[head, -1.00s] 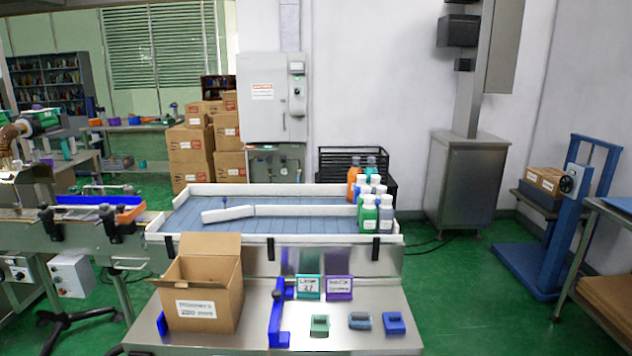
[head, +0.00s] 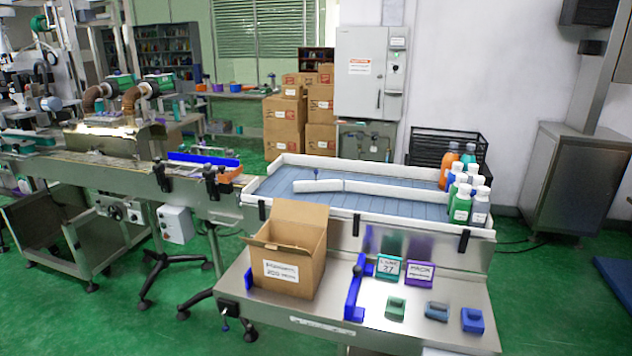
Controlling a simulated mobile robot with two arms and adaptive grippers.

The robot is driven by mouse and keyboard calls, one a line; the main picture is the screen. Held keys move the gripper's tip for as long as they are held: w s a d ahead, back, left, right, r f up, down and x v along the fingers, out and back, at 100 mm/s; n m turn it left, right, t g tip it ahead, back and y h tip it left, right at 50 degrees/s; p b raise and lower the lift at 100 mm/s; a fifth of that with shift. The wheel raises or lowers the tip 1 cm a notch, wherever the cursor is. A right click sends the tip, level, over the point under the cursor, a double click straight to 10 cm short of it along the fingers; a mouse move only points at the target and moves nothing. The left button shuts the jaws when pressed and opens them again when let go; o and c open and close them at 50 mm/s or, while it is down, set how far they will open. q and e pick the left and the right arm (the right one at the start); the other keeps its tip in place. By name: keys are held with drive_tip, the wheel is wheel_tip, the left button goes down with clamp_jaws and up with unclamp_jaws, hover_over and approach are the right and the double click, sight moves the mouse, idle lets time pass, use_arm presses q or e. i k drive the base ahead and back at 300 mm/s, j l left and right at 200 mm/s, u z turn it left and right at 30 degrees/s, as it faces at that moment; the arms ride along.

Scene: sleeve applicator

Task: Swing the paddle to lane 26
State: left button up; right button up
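A short white bar (head: 317,186), which looks like the paddle, lies at the left end of a long white divider (head: 400,193) on the blue slatted conveyor table (head: 370,207). A small dark-blue knob (head: 316,173) stands just beside or behind the bar; I cannot tell if it is attached. A teal sign (head: 388,267) on the front steel shelf seems to read "LANE 27". A purple sign (head: 420,273) stands to its right. Neither of my grippers is in view.
Several orange, white and green bottles (head: 463,198) stand at the table's right end. An open cardboard box (head: 290,252), a blue bracket (head: 355,290) and small green and blue blocks (head: 472,320) sit on the steel shelf (head: 290,312). Green floor is open at right.

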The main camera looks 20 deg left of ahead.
sight(327, 184)
drive_tip(key=i+j+z, duration=0.25)
drive_tip(key=j, duration=0.3)
drive_tip(key=i+j+z, duration=0.15)
drive_tip(key=j+z, duration=0.15)
drive_tip(key=j, duration=0.3)
drive_tip(key=i+j+z, duration=0.1)
drive_tip(key=j+z, duration=0.15)
drive_tip(key=j, duration=0.4)
drive_tip(key=j+z, duration=0.25)
drive_tip(key=j, duration=0.4)
drive_tip(key=i, duration=0.05)
